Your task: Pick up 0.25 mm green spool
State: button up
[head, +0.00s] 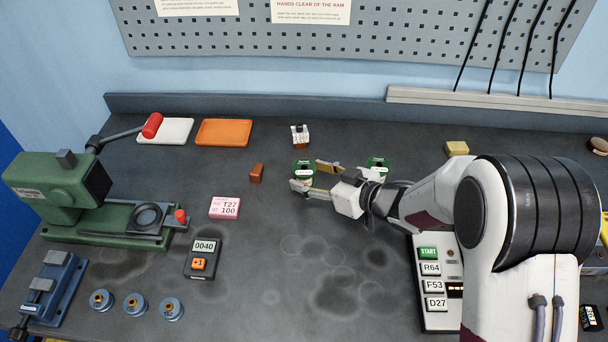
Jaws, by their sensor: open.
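Two green spools stand on the bench in the head view, a left one (301,168) and a right one (377,162). Their labels are too small to read, so I cannot tell which is 0.25 mm. My gripper (307,177) is open and points left, with its fingers spread at the left spool. One finger is at the spool's right side and the other at its near side in the picture. I cannot tell whether either finger touches it.
A small brown block (256,172) lies left of the left spool, and a white-and-brown piece (300,135) stands behind it. A pink block (224,207) and a counter (203,259) are further left. A button panel (430,268) is near my arm. The middle front is clear.

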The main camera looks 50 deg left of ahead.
jog(key=shift+x, duration=1.4)
jog(key=shift+s, duration=0.1)
grip_shut()
